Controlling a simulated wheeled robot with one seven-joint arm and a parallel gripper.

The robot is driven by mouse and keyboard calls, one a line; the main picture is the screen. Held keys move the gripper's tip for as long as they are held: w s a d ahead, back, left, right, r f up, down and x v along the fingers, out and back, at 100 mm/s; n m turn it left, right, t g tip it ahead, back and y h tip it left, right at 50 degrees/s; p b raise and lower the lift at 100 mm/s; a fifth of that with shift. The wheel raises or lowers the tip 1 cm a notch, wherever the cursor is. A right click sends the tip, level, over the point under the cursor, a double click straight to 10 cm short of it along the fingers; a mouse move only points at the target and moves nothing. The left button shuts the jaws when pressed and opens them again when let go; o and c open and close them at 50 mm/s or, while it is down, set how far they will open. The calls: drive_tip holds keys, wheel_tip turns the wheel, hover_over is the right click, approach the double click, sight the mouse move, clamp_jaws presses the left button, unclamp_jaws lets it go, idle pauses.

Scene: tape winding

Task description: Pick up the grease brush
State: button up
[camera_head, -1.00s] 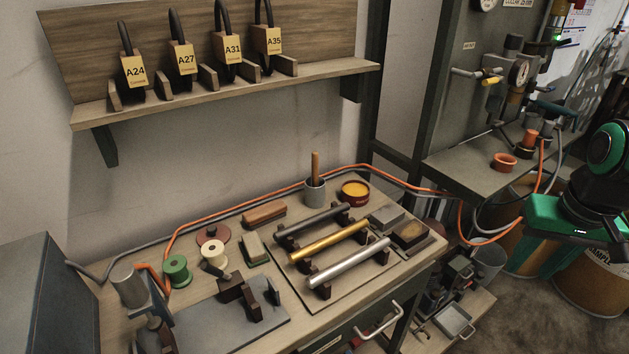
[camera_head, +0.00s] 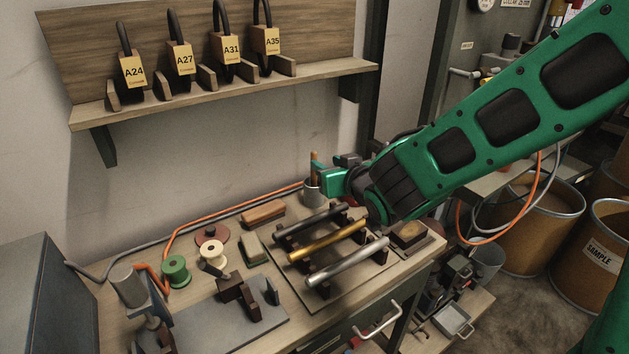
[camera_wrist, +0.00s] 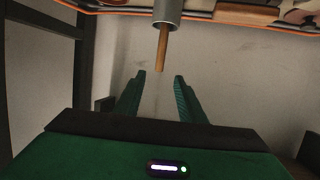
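The grease brush (camera_head: 315,162) stands upright in a grey cup (camera_head: 312,192) at the back of the bench, and only its wooden handle shows. In the wrist view, the brush handle (camera_wrist: 162,48) sticks out of the cup (camera_wrist: 167,12), beyond the fingertips and roughly in line with the space between them. My gripper (camera_wrist: 159,76) is open and empty, with its two green fingers apart. In the head view, my gripper (camera_head: 327,180) is beside the handle, at its right, partly overlapping the cup's outline. The brush's lower end is hidden inside the cup.
A rack with dark, brass and silver rods (camera_head: 330,242) lies in front of the cup. A wooden block (camera_head: 263,212) and an orange cable (camera_head: 240,212) lie to the left. The red tin is hidden behind my arm.

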sight(313, 157)
drive_tip(key=x, duration=0.5)
drive_tip(key=shift+w+a, duration=0.2)
drive_tip(key=shift+a, duration=0.15)
drive_tip(key=shift+d+f+x, duration=0.1)
drive_tip(key=shift+f+x, duration=0.05)
drive_tip(key=shift+x, duration=0.75)
drive_tip(key=shift+d+f+x, duration=0.15)
drive_tip(key=shift+x, duration=0.75)
drive_tip(key=shift+d+f+x, duration=0.1)
drive_tip(key=shift+x, duration=0.75)
drive_tip(key=shift+c, duration=0.5)
clamp_jaws()
